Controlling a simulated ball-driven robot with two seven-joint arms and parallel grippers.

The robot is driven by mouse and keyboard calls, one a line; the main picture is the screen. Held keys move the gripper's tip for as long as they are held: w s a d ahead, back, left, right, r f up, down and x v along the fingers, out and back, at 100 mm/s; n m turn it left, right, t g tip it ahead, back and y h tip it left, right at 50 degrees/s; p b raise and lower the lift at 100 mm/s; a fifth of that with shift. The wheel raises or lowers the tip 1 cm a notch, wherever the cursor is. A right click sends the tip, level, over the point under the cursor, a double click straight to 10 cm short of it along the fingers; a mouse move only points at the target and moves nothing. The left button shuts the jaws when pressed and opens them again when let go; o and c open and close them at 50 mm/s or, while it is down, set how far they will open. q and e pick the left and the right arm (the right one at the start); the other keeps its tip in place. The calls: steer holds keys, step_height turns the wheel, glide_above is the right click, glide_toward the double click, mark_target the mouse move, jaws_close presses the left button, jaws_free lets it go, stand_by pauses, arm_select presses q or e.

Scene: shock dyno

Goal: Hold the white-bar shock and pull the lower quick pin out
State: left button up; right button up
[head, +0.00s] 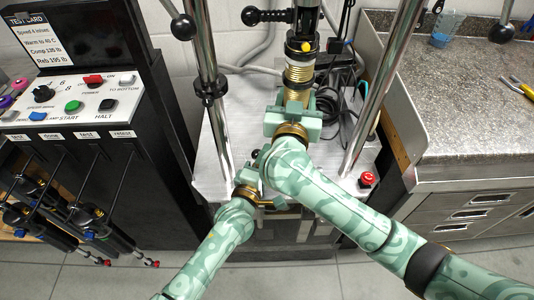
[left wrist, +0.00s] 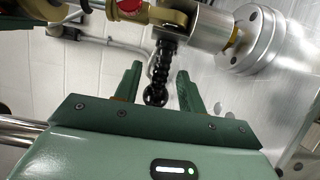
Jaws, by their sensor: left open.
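The shock (head: 299,76) stands upright in the dyno between two chrome columns, its gold part showing; I cannot make out a white bar. My right gripper (head: 297,103) is around the shock, its jaws against both sides; its own arm hides the lower shock in the head view. My left gripper (left wrist: 160,82) is open. The black ribbed handle of the lower quick pin (left wrist: 165,65) comes down from the silver clevis (left wrist: 200,22), and its ball end lies between the left fingers, with gaps beside it. In the head view the left fingertips are hidden behind my right arm.
The upper pin (head: 268,16) with its black ball is at the top of the dyno. A black control console (head: 85,105) with hanging shocks stands left. A workbench (head: 465,110) stands right. A red stop button (head: 367,179) is on the dyno base.

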arm_select(q)
steer(key=shift+x, duration=0.9)
jaws_close()
steer(key=shift+a+f, duration=0.1)
steer(key=shift+a, duration=2.45)
jaws_free()
steer(key=shift+a, duration=0.1)
steer(key=shift+s, duration=0.1)
